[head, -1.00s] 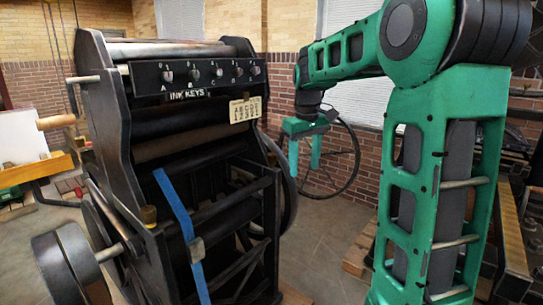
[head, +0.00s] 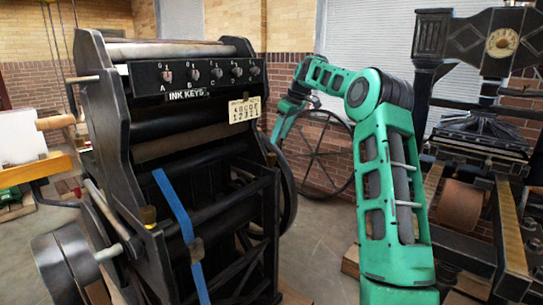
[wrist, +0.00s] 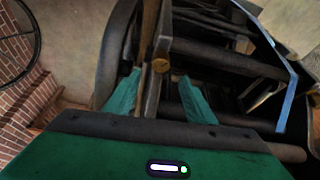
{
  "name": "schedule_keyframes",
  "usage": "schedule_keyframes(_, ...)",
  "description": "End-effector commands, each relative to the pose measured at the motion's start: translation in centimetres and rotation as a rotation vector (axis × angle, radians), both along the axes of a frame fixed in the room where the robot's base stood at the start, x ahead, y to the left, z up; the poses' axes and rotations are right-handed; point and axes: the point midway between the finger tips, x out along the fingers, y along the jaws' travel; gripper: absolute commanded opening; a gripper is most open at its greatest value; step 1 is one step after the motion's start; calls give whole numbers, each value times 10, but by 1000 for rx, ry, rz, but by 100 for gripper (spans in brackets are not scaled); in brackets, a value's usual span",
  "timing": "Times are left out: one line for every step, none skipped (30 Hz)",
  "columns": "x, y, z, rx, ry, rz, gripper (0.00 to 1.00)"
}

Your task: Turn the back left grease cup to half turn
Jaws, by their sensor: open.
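The black hand press (head: 185,135) stands at the left of the head view. In the wrist view, a small round brass cup (wrist: 160,65) sits on the press frame, and a second brass cup (wrist: 244,46) is farther off to the right. I cannot tell for sure which one is the back left grease cup. My gripper (wrist: 159,84) is open, its two green fingers on either side of the nearer cup in the picture, with no visible contact. In the head view my arm reaches behind the press's right edge, and the fingertips are hidden. A brass cup (head: 149,214) shows on the press's near side.
A blue strap (head: 177,210) hangs down the press front below the ink key panel (head: 200,74). A large spoked wheel (head: 322,152) stands behind my arm. Another press (head: 475,150) stands at the right. The floor between the presses is partly clear.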

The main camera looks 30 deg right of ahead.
Motion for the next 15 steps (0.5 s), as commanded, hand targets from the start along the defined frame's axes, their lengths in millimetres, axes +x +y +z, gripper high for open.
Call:
schedule_keyframes(2,2,-9,2,3,1,50)
schedule_keyframes(4,3,-14,1,3,2,50)
schedule_keyframes(7,4,-21,2,4,2,50)
schedule_keyframes(9,5,-25,1,3,2,50)
schedule_keyframes(11,6,-30,2,3,1,50)
schedule_keyframes(13,7,-37,2,4,0,50)
schedule_keyframes(15,8,-42,2,3,0,50)
schedule_keyframes(16,9,-47,2,3,1,50)
schedule_keyframes(19,10,-53,1,4,1,50)
schedule_keyframes(20,11,-57,1,3,1,50)
schedule_keyframes(22,11,-61,0,2,0,50)
schedule_keyframes(24,13,-66,1,3,1,50)
schedule_keyframes(25,13,-69,1,3,1,50)
schedule_keyframes(26,14,-72,1,3,1,50)
schedule_keyframes(28,14,-76,1,2,1,50)
